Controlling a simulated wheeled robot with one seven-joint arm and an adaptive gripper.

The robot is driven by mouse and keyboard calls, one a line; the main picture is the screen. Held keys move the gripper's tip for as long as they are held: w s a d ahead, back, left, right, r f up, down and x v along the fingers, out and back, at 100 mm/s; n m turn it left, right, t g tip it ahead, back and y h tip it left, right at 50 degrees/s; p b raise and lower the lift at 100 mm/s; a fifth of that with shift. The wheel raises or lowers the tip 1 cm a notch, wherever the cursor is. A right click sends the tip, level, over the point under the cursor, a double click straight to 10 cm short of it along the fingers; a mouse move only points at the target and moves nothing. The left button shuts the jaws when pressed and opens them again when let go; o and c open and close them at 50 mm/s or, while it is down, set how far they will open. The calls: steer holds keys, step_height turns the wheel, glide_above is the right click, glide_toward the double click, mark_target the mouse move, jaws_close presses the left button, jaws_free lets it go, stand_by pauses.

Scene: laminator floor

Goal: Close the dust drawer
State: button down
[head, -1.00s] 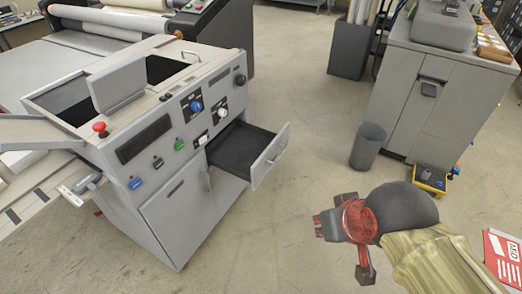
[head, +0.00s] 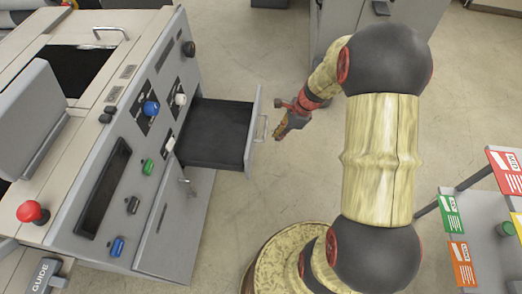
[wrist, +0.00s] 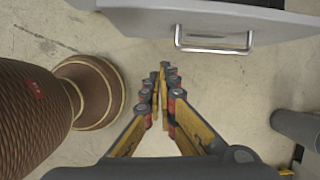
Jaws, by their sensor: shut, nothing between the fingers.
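The dust drawer (head: 215,133) stands pulled out of the grey machine's front in the head view, its dark inside empty. Its front panel (head: 252,130) carries a metal handle, which also shows in the wrist view as a silver bar handle (wrist: 214,40) at the top. My gripper (head: 281,134) is just to the right of the drawer front in the head view, apart from it. In the wrist view my gripper's fingers (wrist: 166,72) are together with nothing between them, pointing at bare floor below and left of the handle.
The machine's panel (head: 125,160) has several knobs and buttons, with a red stop button (head: 32,212) at left. A stand with coloured cards (head: 462,262) is at the right. Floor around the drawer is clear.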

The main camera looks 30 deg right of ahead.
steer(key=w+a+f+b, duration=0.2)
steer(key=f, duration=0.3)
steer(key=w+a+f+m+b, duration=0.1)
steer(key=w+a+f+b, duration=0.1)
steer(key=f, duration=0.4)
steer(key=shift+a+b, duration=0.7)
steer(key=shift+a, duration=0.1)
steer(key=shift+w+f, duration=0.1)
steer(key=p, duration=1.1)
glide_above(198, 151)
steer(key=shift+d, duration=0.1)
